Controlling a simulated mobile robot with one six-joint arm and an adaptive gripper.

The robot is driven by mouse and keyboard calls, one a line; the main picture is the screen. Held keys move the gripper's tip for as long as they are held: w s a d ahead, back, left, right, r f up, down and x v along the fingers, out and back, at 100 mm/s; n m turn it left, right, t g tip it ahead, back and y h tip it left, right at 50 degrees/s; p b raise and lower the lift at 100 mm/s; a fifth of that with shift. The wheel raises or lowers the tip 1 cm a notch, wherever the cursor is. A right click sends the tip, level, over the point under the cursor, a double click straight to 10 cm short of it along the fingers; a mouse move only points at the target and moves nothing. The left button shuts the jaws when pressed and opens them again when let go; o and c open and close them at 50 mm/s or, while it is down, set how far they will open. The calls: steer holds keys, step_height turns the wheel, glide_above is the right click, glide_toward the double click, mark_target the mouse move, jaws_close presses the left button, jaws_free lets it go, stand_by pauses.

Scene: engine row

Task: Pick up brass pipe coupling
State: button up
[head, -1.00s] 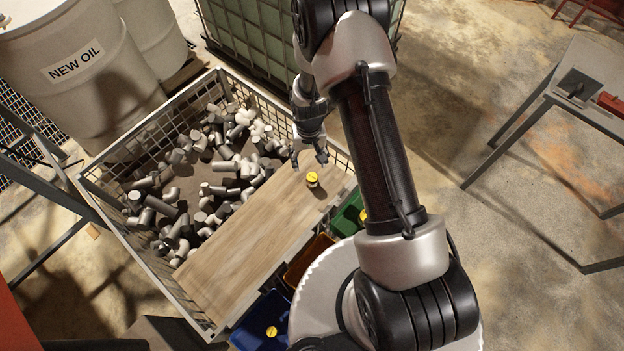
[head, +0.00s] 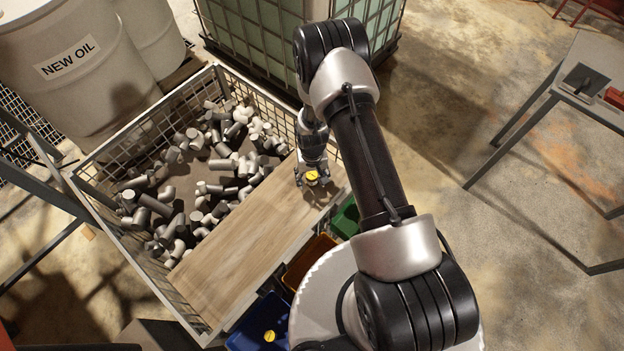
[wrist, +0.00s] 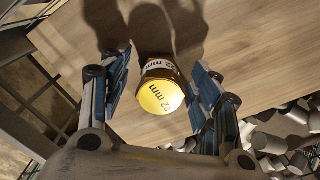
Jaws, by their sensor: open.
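The brass pipe coupling (wrist: 160,92) has a yellow top face marked "22 mm". It stands on the wooden board (head: 240,240) in the wire crate, and its yellow top also shows in the head view (head: 312,176). My gripper (wrist: 165,88) is open, with one finger on each side of the coupling. I see a gap between the coupling and the left finger; the right finger is close to it, and I cannot tell if they touch. In the head view the gripper (head: 312,180) is down at the board, partly around the coupling.
Grey pipe fittings (head: 190,180) fill the left part of the wire crate (head: 135,262). Blue (head: 262,325), orange (head: 308,258) and green (head: 345,220) bins stand along the board's near side. A caged tank (head: 270,45) stands behind. The board left of the coupling is bare.

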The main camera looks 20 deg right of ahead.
steer(key=shift+c, duration=0.3)
steer(key=c, duration=1.2)
